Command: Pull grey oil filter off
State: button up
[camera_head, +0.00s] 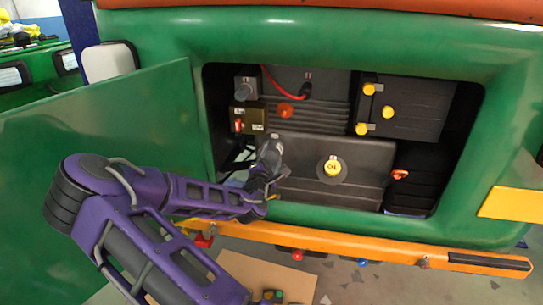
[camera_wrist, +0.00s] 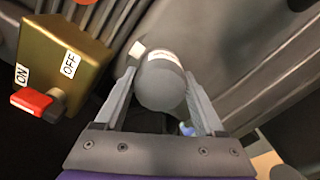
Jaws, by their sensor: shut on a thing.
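The grey oil filter (camera_wrist: 160,82) is a short rounded cylinder with a pale label band, in the middle of the wrist view. My gripper (camera_wrist: 159,88) has one finger on each side of it and is shut on it. In the head view my gripper (camera_head: 270,165) is inside the open bay, at the left end of the dark tank with the yellow cap.
A brass box (camera_wrist: 62,62) with a red ON/OFF switch (camera_wrist: 38,102) stands close left of the filter. The dark tank (camera_head: 365,160) has a yellow cap (camera_head: 332,168). An open green door (camera_head: 110,145) stands left, and an orange bar (camera_head: 350,247) runs below the bay.

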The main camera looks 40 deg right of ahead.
aim_at(270, 159)
jog(key=shift+a+r, duration=0.1)
jog(key=shift+r, duration=0.1)
jog(key=shift+v, duration=2.1)
jog(key=shift+f, duration=0.2)
jog(key=shift+p+v, duration=0.35)
jog(key=shift+v, duration=2.15)
